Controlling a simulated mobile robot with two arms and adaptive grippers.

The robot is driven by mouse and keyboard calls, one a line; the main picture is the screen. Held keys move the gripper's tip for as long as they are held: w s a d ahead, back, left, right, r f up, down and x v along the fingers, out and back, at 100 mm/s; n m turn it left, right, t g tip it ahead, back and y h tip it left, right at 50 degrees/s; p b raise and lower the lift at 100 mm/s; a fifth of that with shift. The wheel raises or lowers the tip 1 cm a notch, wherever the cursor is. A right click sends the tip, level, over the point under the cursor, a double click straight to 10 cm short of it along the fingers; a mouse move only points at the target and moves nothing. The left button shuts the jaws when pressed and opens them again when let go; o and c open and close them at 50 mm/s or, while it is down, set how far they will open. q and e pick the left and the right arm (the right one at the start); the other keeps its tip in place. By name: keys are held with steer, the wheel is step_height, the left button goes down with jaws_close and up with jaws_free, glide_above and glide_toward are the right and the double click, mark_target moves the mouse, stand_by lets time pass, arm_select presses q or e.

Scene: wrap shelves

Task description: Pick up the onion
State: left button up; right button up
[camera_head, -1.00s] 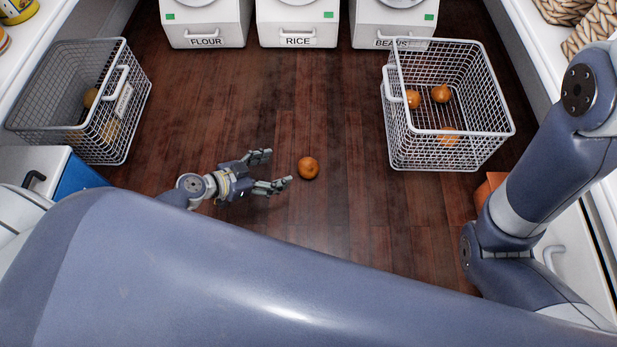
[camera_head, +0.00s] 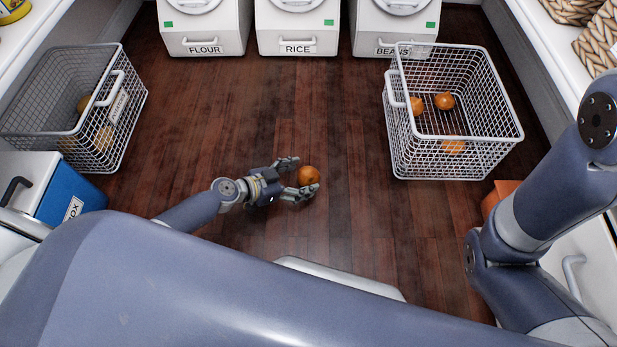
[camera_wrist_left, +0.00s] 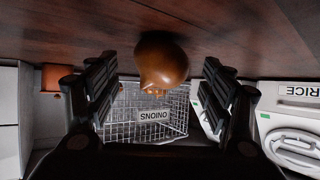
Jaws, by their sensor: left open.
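An orange-brown onion (camera_head: 308,176) lies on the dark wood floor in the middle of the head view. My left gripper (camera_head: 303,177) is open around it, with one finger on the far side and one on the near side. In the left wrist view, the onion (camera_wrist_left: 161,62) sits between the two spread fingers (camera_wrist_left: 160,90), with a gap on each side. My right gripper is not in view; only parts of my right arm show.
A wire basket (camera_head: 455,178) at right holds several onions; the wrist view shows its ONIONS label (camera_wrist_left: 154,116). Another wire basket (camera_head: 75,60) stands at left. FLOUR (camera_head: 204,30), RICE (camera_head: 298,30) and BEANS (camera_head: 395,30) bins line the back. The floor between is clear.

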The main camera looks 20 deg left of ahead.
arm_select(q)
steer(key=shift+x, duration=0.85)
steer(key=shift+w+a, duration=0.1)
steer(key=c, duration=1.2)
